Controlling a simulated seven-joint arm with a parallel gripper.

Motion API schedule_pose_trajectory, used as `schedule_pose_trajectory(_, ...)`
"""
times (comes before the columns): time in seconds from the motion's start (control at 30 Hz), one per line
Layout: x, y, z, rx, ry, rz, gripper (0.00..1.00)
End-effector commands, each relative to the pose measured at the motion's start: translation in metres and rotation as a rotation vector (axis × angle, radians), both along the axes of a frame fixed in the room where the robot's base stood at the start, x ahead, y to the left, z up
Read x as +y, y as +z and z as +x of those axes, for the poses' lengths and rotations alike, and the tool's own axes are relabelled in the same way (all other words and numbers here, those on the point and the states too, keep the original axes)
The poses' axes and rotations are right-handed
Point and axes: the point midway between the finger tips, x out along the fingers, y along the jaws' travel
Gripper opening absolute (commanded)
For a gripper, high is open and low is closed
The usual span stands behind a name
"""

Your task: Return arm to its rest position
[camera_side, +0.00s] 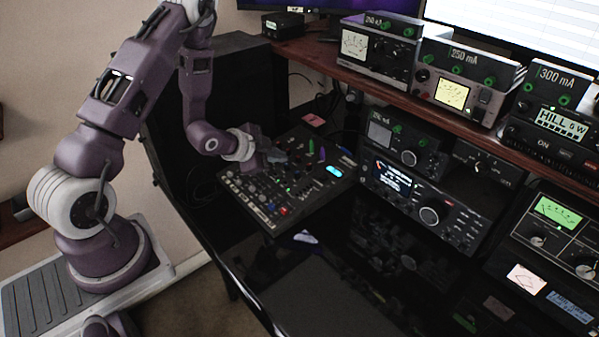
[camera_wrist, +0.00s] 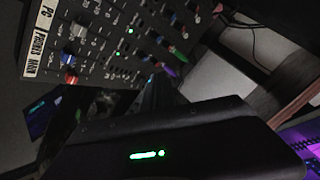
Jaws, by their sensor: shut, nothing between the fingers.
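My gripper (camera_side: 277,157) is shut and empty. In the side view it is just above the far left part of the mixer panel (camera_side: 236,186), close to its knobs; I cannot tell whether it touches them. The arm reaches in from the left with its elbow raised. In the wrist view the mixer panel (camera_wrist: 92,48) fills the upper left, with red, blue, green and purple knobs and a label strip on its edge. A dark body with a green light (camera_wrist: 150,155) covers the lower part of that view.
A black cabinet (camera_side: 225,75) stands close behind the forearm. Radio units (camera_side: 425,200) stand right of the mixer. A wooden shelf (camera_side: 440,112) carries several meters above them. The glossy black desk (camera_side: 290,265) is mostly clear in front. Space above the mixer is open.

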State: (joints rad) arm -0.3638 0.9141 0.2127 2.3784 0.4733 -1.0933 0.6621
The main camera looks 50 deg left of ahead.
Motion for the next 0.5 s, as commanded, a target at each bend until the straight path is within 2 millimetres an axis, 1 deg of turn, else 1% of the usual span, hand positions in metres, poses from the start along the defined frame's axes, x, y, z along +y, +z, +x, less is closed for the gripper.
schedule_pose_trajectory(0.07,-0.001,0.016,0.004,0.004,0.016,-0.001,0.00)
schedule_pose_trajectory(0.13,-0.005,0.045,0.007,0.019,0.057,-0.010,0.00)
schedule_pose_trajectory(0.17,-0.008,0.061,0.007,0.029,0.083,-0.020,0.00)
schedule_pose_trajectory(0.2,-0.013,0.084,0.003,0.045,0.121,-0.038,0.00)
schedule_pose_trajectory(0.27,-0.024,0.118,-0.009,0.071,0.185,-0.077,0.00)
schedule_pose_trajectory(0.3,-0.034,0.140,-0.021,0.087,0.226,-0.108,0.00)
schedule_pose_trajectory(0.37,-0.050,0.171,-0.045,0.114,0.287,-0.165,0.00)
schedule_pose_trajectory(0.4,-0.063,0.190,-0.065,0.133,0.324,-0.206,0.00)
schedule_pose_trajectory(0.47,-0.083,0.214,-0.101,0.166,0.377,-0.274,0.00)
schedule_pose_trajectory(0.5,-0.097,0.226,-0.127,0.190,0.405,-0.318,0.00)
